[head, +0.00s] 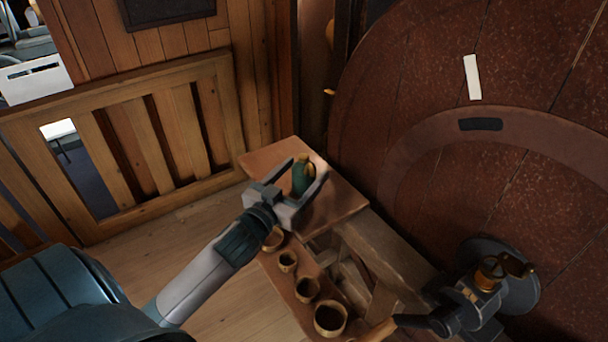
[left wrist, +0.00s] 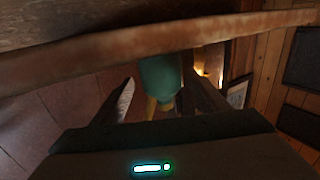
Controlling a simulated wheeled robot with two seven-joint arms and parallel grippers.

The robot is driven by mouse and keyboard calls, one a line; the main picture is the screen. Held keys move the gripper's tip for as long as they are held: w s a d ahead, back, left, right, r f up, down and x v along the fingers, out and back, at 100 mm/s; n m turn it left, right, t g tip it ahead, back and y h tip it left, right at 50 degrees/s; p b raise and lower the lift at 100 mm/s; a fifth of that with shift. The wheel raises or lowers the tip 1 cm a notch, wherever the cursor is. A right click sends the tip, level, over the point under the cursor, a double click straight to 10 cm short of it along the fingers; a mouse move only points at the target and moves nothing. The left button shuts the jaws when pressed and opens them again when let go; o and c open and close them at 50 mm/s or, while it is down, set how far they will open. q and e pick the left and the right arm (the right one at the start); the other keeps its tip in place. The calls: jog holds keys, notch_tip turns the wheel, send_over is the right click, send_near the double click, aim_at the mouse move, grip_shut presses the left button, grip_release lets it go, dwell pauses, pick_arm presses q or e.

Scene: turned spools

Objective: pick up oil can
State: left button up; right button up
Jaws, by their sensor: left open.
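The oil can (head: 300,181), teal with a brass-coloured top, is near the back of the small wooden table. My left gripper (head: 307,168) reaches in from the left, open, with one finger on each side of the can. In the left wrist view the teal can (left wrist: 160,76) shows between the two spread fingers of the left gripper (left wrist: 161,88), nearer the right finger. Contact with either finger cannot be made out. Part of the can is hidden behind the gripper in the head view. My right gripper is not in view.
The wooden table (head: 345,202) has a lower ledge with several round wooden cups (head: 330,319) in front. A large reddish-brown round wall (head: 420,100) rises close on the right. A dark metal device with brass parts (head: 482,291) is at lower right. A slatted wooden railing (head: 150,145) stands at left.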

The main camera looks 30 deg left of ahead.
pick_arm(q)
jog(key=w, duration=0.1)
jog(key=w+p, duration=0.1)
jog(key=w, duration=0.1)
jog(key=w+p, duration=0.1)
jog(key=shift+w+a, duration=0.15)
jog(key=shift+a, duration=0.1)
jog(key=shift+w+f+p, duration=0.1)
jog(key=shift+w+p, duration=0.2)
jog(key=shift+w, duration=0.1)
jog(key=c, duration=1.2)
